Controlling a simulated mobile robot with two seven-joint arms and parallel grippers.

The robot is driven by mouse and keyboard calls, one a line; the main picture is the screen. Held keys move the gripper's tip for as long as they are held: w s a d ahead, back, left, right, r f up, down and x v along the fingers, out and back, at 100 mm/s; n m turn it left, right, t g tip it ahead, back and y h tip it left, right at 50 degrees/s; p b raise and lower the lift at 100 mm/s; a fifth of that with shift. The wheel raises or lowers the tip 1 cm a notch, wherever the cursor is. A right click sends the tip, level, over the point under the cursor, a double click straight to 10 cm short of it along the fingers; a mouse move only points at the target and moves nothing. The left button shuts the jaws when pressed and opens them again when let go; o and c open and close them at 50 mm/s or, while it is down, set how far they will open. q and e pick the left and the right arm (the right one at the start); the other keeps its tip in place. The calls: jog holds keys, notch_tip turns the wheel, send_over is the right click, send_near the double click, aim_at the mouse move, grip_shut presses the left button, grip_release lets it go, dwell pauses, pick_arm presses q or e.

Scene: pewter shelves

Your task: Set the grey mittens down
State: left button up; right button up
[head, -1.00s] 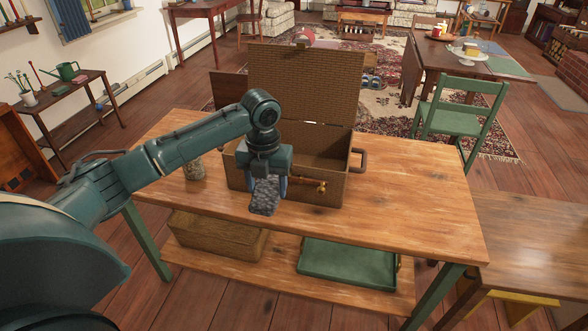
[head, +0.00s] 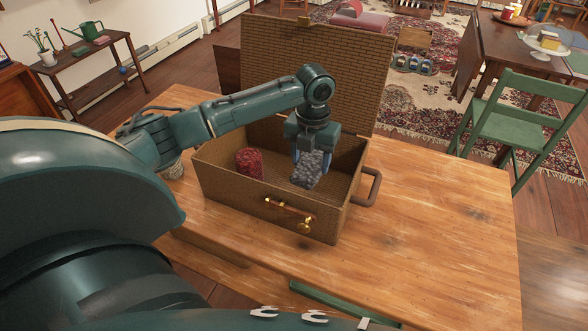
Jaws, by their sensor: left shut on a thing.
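The grey mittens (head: 307,172) are a speckled grey bundle, held inside the open wicker hamper. My left gripper (head: 311,159) points down and is shut on the mittens, its blue-tipped fingers on either side. The hamper (head: 235,194) stands on the wooden table with its lid (head: 315,65) raised at the back. I cannot tell whether the mittens touch the hamper's floor. My right gripper is not in view.
A dark red rounded thing (head: 249,163) sits in the hamper, left of the mittens. The tabletop (head: 440,210) to the right is clear. A green chair (head: 520,120) is at the right.

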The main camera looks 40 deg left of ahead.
pick_arm(q)
jog(key=shift+s+f, duration=0.2)
jog(key=shift+f, duration=0.25)
notch_tip(320, 180, down, 10)
jog(key=shift+w+r, duration=0.1)
jog(key=shift+r, duration=0.1)
jog(key=shift+f, duration=0.2)
jog(key=o, duration=1)
notch_tip(320, 180, up, 12)
jog(key=shift+r, duration=0.2)
